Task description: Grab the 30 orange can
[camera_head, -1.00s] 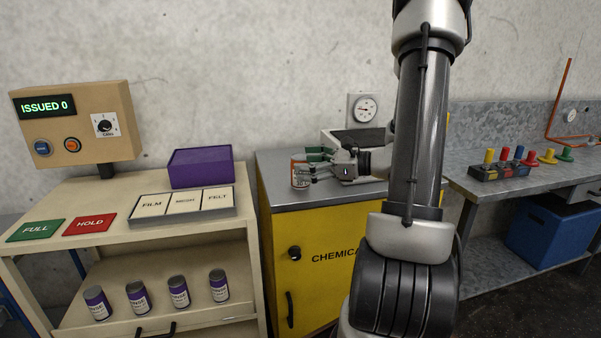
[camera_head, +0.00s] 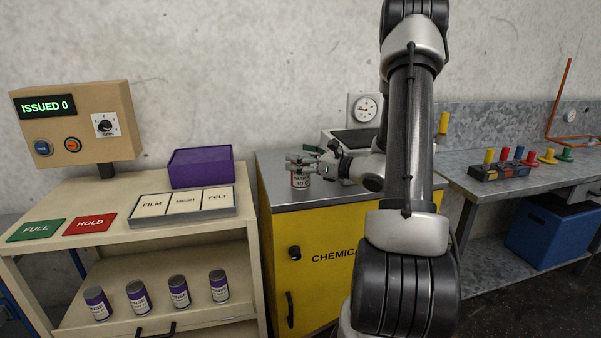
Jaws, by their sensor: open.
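My gripper (camera_head: 297,160) reaches in from the right and is open. Its fingers are at the upper part of the can and hide most of its top. I cannot tell whether they touch it.
A grey-rimmed tray or sink (camera_head: 352,138) and a dial gauge (camera_head: 365,107) are behind my gripper. The cabinet top (camera_head: 330,197) is clear in front of the can. A beige cart (camera_head: 60,198) with several purple cans stands left.

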